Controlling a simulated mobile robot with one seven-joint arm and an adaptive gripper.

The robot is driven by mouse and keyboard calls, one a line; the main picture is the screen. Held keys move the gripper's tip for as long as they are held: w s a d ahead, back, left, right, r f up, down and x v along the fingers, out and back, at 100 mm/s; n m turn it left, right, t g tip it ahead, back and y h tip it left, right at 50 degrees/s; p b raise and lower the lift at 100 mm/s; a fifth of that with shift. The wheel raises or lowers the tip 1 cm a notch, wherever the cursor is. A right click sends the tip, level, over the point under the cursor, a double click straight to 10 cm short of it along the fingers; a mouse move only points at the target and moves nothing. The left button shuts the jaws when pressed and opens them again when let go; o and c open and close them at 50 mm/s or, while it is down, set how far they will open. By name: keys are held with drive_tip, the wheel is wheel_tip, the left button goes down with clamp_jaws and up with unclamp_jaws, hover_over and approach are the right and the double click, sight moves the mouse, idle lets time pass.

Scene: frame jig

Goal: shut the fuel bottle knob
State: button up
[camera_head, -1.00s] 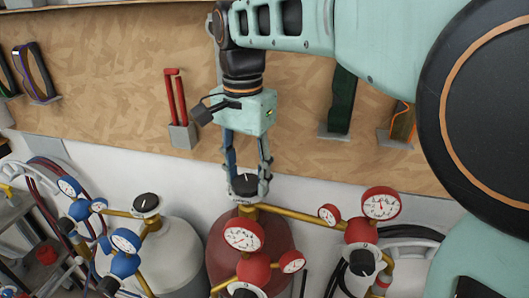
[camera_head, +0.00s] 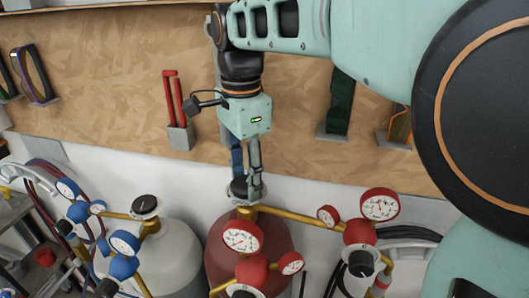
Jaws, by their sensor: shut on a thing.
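The red fuel bottle (camera_head: 222,258) stands in the lower middle of the head view. Its dark knob (camera_head: 239,187) sits on top, at the brass pipe. My gripper (camera_head: 246,190) points down over the bottle, with its two fingers shut on the knob, one on each side. The fingers partly cover the knob, so its pointer mark is hard to see.
A grey-white bottle (camera_head: 178,258) with its own black knob (camera_head: 145,206) and blue gauges (camera_head: 124,243) stands to the left. Red gauges (camera_head: 243,237) and brass pipes (camera_head: 290,217) crowd the front and right. A wooden board (camera_head: 110,80) with hung tools is behind.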

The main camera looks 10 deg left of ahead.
sight(246, 183)
drive_tip(key=o, duration=1.2)
drive_tip(key=shift+c, duration=0.2)
wheel_tip(246, 183, up, 12)
